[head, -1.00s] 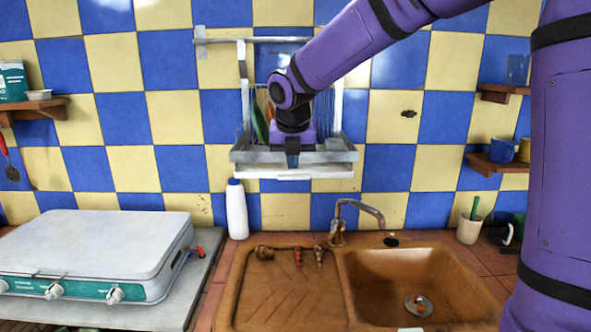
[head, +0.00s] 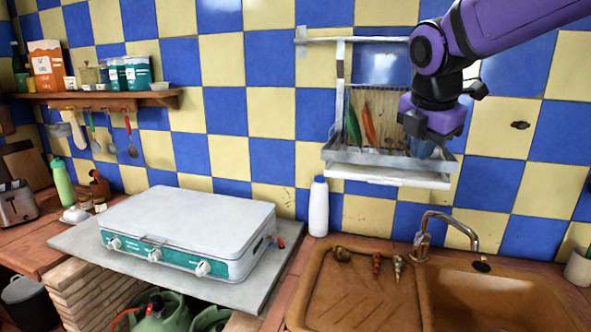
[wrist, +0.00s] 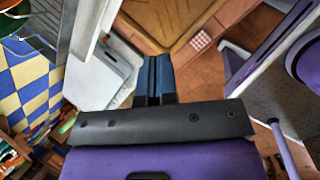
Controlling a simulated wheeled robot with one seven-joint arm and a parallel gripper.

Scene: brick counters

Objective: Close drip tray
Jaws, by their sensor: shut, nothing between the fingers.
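The drip tray (head: 386,177) is a thin white slab under the wall-mounted metal dish rack (head: 350,157). Its front edge shows below the rack's front rim in the head view; how far it sticks out is hard to tell. My gripper (head: 426,150) is at the right part of the rack, above the tray's level and apart from the tray's visible edge. Its blue fingers (wrist: 158,76) are shut together and empty in the wrist view. Part of the rack's right side is hidden behind my gripper.
A brown sink (head: 370,285) with a faucet (head: 424,236) lies below the rack. A white bottle (head: 318,208) stands just below the rack's left end. A white gas stove (head: 190,225) is on the left counter. A green and an orange item (head: 369,125) stand in the rack.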

